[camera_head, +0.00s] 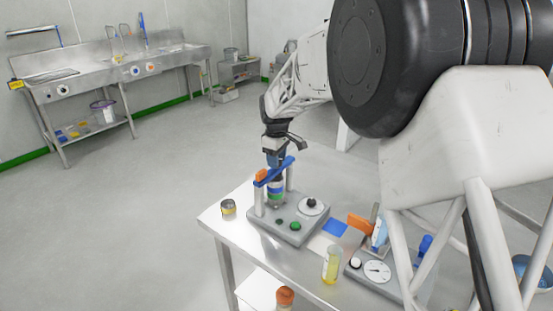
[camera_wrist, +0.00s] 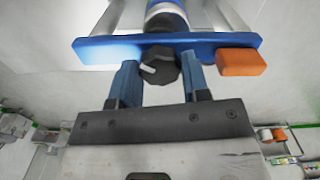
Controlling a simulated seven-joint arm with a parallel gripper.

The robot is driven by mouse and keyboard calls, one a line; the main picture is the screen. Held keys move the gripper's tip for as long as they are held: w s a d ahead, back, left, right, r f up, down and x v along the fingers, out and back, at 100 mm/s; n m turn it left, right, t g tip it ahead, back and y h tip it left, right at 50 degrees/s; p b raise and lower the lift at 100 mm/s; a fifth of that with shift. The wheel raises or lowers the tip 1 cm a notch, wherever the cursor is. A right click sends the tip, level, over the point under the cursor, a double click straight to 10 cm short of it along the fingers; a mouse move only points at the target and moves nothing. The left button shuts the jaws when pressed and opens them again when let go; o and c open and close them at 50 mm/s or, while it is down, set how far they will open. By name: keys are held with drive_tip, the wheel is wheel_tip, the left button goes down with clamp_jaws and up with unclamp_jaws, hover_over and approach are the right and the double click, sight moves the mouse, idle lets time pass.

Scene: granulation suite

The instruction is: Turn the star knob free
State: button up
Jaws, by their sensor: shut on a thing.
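The star knob (camera_wrist: 158,66) is black with a white mark. In the wrist view it stands at the middle of a blue crossbar (camera_wrist: 100,48) with an orange end block (camera_wrist: 241,62). My gripper (camera_wrist: 160,80) has its two blue fingers on either side of the knob and is shut on it. In the head view my gripper (camera_head: 275,160) points down at the blue crossbar (camera_head: 275,172), which spans two posts on a grey base (camera_head: 285,230). A banded cylinder (camera_head: 276,188) stands under the bar. The knob is hidden there by my gripper.
The grey base carries a round dial (camera_head: 312,206) and coloured buttons. On the metal table (camera_head: 232,232) are a small tin (camera_head: 228,207), a beaker of yellow liquid (camera_head: 332,264) and a second gauge unit (camera_head: 376,270). A sink bench (camera_head: 110,68) stands far left; the floor between is clear.

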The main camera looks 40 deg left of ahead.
drive_tip(key=n, duration=0.3)
drive_tip(key=shift+r+n, duration=0.1)
drive_tip(key=shift+n, duration=2)
drive_tip(key=o, duration=0.9)
drive_tip(key=shift+r, duration=0.1)
drive_tip(key=shift+r, duration=3.75)
